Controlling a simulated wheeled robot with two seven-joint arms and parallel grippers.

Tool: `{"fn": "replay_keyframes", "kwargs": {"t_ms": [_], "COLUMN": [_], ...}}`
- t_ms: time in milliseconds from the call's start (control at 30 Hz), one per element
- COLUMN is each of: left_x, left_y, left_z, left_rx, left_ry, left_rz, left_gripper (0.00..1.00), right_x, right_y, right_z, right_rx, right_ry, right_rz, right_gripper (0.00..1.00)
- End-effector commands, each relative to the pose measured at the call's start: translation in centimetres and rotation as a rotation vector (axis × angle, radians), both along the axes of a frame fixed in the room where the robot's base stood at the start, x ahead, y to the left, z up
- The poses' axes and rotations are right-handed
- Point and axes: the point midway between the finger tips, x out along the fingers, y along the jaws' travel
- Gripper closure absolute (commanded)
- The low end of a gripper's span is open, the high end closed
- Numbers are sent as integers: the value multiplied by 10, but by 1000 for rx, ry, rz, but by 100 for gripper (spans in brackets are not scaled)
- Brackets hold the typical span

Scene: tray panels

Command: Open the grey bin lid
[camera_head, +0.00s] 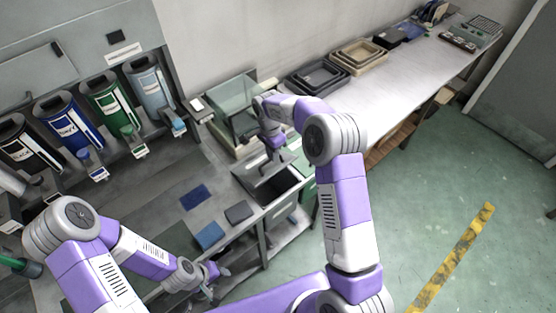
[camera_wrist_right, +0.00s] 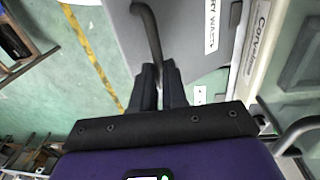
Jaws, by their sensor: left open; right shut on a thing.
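The grey bin (camera_head: 287,198) is set into the bench front in the middle of the head view, and a dark opening shows at its top. Its grey lid (camera_wrist_right: 185,35) carries a label ending in "RY WASTE" in the right wrist view. The lid appears raised, though my arm partly hides it in the head view. My right gripper (camera_wrist_right: 160,78) is shut on the lid's dark curved handle (camera_wrist_right: 148,30). It also shows above the bin in the head view (camera_head: 272,140). My left gripper (camera_head: 214,278) is open and empty, low by the bench's front edge.
Blue and dark flat pads (camera_head: 209,235) lie on the bench left of the bin. A glass-sided box (camera_head: 236,95) stands behind it. Stacked trays (camera_head: 356,57) sit on the long table. Several coloured bins (camera_head: 106,101) line the left wall.

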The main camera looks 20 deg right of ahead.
Motion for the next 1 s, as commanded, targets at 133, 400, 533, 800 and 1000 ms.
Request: {"fn": "replay_keyframes", "kwargs": {"t_ms": [133,400,533,800,1000], "left_x": [0,0,0,0,0], "left_y": [0,0,0,0,0], "left_z": [10,17,18,17,17], "left_rx": [0,0,0,0,0], "left_ry": [0,0,0,0,0], "left_rz": [0,0,0,0,0], "left_gripper": [57,57,57,57,57], "right_x": [18,31,33,32,32], "right_y": [8,14,15,15,15], "right_z": [11,16,17,16,16], "right_rx": [5,6,8,8,8], "right_ry": [-17,-13,-11,-8,-7], "right_rz": [5,7,6,6,5], "right_gripper": [100,100,100,100,71]}}
